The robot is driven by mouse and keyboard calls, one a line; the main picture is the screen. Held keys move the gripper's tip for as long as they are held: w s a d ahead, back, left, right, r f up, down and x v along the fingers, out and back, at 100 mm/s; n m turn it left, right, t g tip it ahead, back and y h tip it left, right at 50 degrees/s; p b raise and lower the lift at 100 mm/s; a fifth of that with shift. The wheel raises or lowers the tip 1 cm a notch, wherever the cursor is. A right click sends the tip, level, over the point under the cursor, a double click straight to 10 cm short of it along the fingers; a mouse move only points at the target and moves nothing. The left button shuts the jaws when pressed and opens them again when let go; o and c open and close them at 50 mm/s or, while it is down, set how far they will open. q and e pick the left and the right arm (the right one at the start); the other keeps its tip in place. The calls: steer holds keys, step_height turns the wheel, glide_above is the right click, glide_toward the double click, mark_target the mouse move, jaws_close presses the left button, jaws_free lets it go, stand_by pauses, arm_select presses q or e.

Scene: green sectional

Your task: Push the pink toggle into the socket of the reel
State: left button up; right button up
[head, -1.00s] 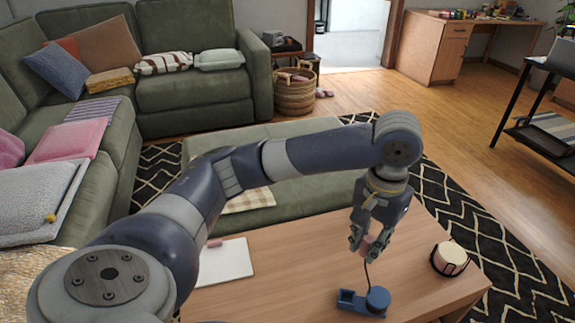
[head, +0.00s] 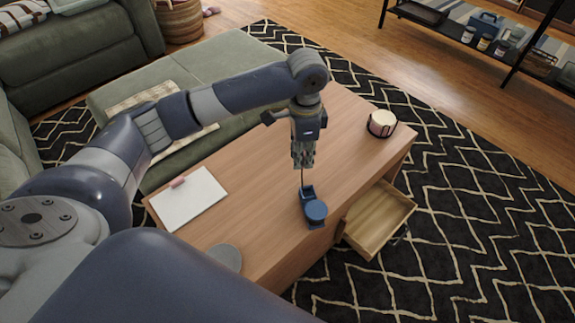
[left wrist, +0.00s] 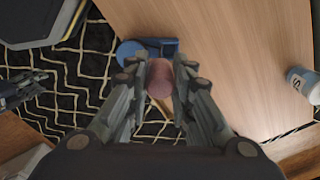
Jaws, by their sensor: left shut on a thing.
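The blue reel (head: 315,210) lies on the wooden table near its front edge, with a round drum and a flat arm; it also shows in the left wrist view (left wrist: 130,52). My left gripper (head: 303,160) hangs above the table just behind the reel, fingers pointing down. In the left wrist view it is shut on the pink toggle (left wrist: 160,78), whose rounded end shows between the fingers. A thin dark cord runs from the fingers down to the reel. The toggle is hidden in the head view, and the socket cannot be made out. Another gripper, seemingly my right one (left wrist: 22,88), shows at the left wrist view's left edge.
A drawer (head: 378,218) stands open at the table front, right of the reel. A candle in a black holder (head: 382,123) stands at the back right. A white pad (head: 188,200) and a grey disc (head: 224,257) lie to the left. The tabletop around the reel is mostly clear.

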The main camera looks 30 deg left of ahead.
arm_select(q)
steer(key=w+a+f+m, duration=0.1)
steer(key=a+f+m, duration=0.4)
steer(key=f+m, duration=0.4)
steer(key=shift+w+f+m, duration=0.3)
steer(key=shift+f+m, duration=0.1)
steer(key=shift+f, duration=0.2)
arm_select(e)
steer(key=shift+s+f, duration=0.75)
steer(key=shift+f, duration=0.25)
arm_select(q)
steer(key=shift+p, duration=0.35)
arm_select(e)
steer(key=shift+w+a+r, duration=0.1)
steer(key=shift+w+r, duration=0.05)
steer(key=shift+w, duration=0.05)
arm_select(q)
steer(key=shift+f+b, duration=0.8)
steer(key=shift+f, duration=2.1)
arm_select(e)
steer(key=shift+w+r, duration=0.25)
steer(key=shift+r, duration=0.5)
steer(key=shift+w+r, duration=0.2)
steer(key=shift+r, duration=0.5)
steer(key=shift+w+r, duration=0.25)
steer(key=shift+r, duration=0.5)
arm_select(q)
steer(key=shift+d, duration=0.1)
